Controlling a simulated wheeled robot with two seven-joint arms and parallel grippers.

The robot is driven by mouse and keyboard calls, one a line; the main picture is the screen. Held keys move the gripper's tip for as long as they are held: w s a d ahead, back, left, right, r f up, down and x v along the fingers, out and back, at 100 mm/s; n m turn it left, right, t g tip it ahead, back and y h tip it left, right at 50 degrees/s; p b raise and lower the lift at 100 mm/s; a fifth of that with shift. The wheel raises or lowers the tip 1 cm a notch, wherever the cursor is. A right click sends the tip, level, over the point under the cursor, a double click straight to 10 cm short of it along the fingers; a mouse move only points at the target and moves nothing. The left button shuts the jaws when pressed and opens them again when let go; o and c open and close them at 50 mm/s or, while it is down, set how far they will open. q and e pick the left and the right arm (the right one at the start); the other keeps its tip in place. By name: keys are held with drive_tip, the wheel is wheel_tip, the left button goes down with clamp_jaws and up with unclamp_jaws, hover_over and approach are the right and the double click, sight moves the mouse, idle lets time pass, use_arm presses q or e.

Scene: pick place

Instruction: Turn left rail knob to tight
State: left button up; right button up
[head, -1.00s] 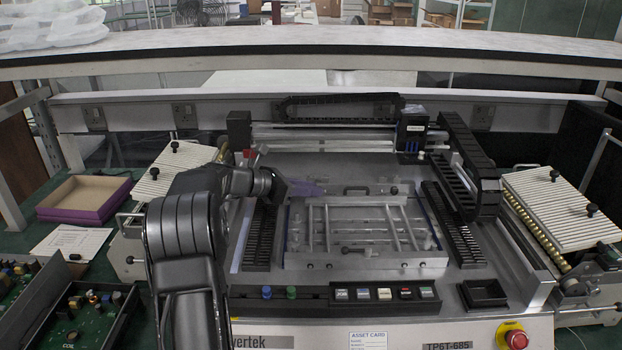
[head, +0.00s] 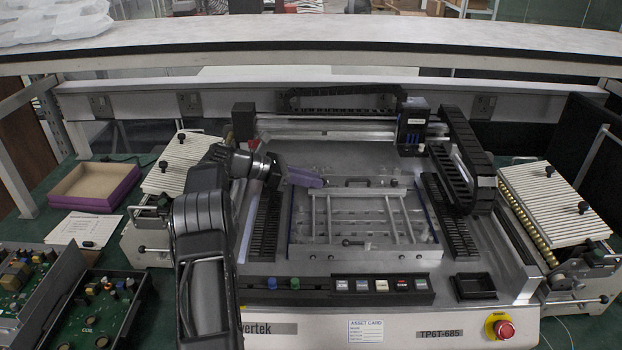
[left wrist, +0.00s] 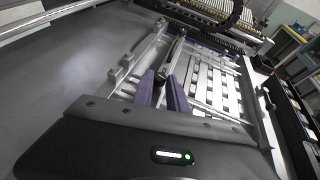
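My left gripper (head: 318,180), with purple fingers, is above the back left corner of the clamp frame (head: 296,225) in the machine's bed. In the left wrist view its two fingers (left wrist: 162,90) stand apart with a narrow gap, and I see nothing held between them. My right gripper is not in view.
A cable chain (head: 462,170) and gantry rise at the right and back of the machine. A row of buttons (head: 382,284) and a red emergency stop (head: 503,329) are in front. A purple-sided box (head: 95,187) and circuit boards (head: 88,312) lie at the left.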

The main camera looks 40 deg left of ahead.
use_arm(q)
drive_tip(key=o, duration=0.4)
drive_tip(key=shift+p+v, duration=1)
drive_tip(key=shift+v, duration=2.9)
drive_tip(key=shift+o, duration=0.2)
